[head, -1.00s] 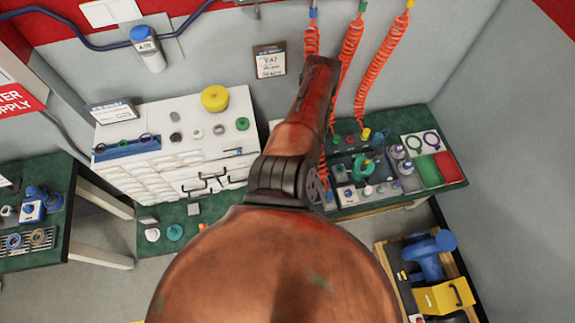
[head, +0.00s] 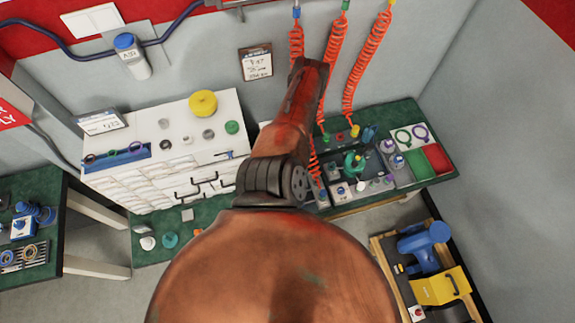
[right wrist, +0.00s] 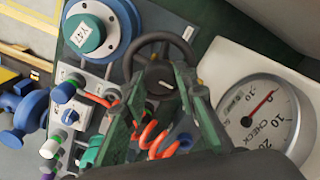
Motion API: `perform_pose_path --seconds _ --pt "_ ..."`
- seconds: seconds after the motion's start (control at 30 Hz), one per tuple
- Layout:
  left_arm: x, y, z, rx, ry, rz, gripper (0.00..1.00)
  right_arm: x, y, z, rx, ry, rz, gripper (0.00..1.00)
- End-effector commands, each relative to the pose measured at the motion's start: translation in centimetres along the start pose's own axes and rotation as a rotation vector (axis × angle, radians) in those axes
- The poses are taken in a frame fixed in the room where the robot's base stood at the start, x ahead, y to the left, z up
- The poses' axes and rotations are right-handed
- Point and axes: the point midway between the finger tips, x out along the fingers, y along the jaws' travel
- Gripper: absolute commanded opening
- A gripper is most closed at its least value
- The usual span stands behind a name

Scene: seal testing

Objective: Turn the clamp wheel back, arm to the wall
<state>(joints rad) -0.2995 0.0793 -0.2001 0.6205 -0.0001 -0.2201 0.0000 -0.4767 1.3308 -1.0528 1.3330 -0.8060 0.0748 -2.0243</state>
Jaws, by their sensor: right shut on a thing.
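In the right wrist view the black clamp wheel (right wrist: 150,48) has a round rim and a dark hub with a small light mark. My right gripper (right wrist: 160,82) is in front of it, its two green-edged fingers on either side of the wheel's near part. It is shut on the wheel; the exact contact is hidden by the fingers. No separate clamp arm can be made out. The wheel and right gripper cannot be made out in the head view, where a large copper-brown shape blocks the middle. My left gripper is not in view.
Beside the wheel are a white dial gauge (right wrist: 262,118), a blue flange with a teal cap (right wrist: 85,33) and an orange coiled hose (right wrist: 160,143).

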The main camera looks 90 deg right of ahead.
Motion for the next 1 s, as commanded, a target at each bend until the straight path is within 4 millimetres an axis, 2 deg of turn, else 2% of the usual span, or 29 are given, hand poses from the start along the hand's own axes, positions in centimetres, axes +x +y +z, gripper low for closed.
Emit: perform_pose_path --seconds 0.2,0.23,0.47,0.77,0.87,1.0 --pt "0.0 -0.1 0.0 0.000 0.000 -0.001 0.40 0.1 0.3 0.2 0.001 -0.004 0.005 0.00" --pt "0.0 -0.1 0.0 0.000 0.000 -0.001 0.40 0.1 0.3 0.2 0.001 -0.004 0.005 0.28" --pt "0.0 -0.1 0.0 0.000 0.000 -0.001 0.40 0.1 0.2 0.2 0.001 -0.003 0.003 0.44" --pt "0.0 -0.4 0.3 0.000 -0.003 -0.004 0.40 -0.1 0.1 0.1 0.001 -0.002 0.001 0.44" --pt "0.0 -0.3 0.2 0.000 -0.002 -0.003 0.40 -0.9 0.0 -0.1 0.000 0.000 0.001 0.44" --pt "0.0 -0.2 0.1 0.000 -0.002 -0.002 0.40 -3.3 0.1 -0.1 -0.002 0.001 0.002 0.44"
